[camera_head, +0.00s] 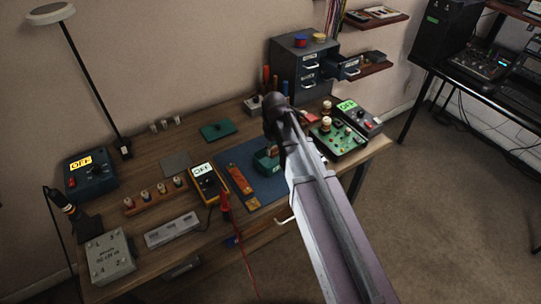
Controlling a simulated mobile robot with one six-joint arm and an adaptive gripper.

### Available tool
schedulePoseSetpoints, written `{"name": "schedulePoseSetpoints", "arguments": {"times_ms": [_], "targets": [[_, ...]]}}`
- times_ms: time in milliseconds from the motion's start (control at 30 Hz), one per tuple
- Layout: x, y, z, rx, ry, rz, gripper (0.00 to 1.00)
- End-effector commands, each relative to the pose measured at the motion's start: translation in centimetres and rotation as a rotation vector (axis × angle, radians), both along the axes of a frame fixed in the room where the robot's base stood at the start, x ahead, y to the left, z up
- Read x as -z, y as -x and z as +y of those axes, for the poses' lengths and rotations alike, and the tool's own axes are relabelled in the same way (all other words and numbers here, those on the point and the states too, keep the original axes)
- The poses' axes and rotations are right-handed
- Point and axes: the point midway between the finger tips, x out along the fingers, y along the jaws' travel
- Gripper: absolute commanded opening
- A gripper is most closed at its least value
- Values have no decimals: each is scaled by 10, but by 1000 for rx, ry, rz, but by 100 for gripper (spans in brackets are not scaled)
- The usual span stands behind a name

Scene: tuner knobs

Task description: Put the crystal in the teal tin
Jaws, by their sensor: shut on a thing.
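My gripper (274,146) points down over the blue mat, largely hidden by my own dark wrist and arm. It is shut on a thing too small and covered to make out. A teal box-like object (264,162) sits on the mat directly below and beside it; I cannot tell whether they touch. A second teal item, flat and rectangular (217,129), lies on the wooden bench behind and left of the mat. I cannot tell from this view which of the two is the tin. I cannot pick out the crystal clearly.
A yellow meter (207,182) and a wooden strip with several knobs (154,194) are left of the mat (261,190). A green circuit board (339,141) is to the right. A grey drawer cabinet (304,68) stands behind, one drawer open. A lamp (88,72) stands back left.

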Motion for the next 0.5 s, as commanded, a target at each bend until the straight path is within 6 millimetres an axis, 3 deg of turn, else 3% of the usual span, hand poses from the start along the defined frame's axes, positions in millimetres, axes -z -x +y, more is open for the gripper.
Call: {"name": "schedulePoseSetpoints", "arguments": {"times_ms": [500], "targets": [[36, 0, 0, 0, 0, 0, 10]]}}
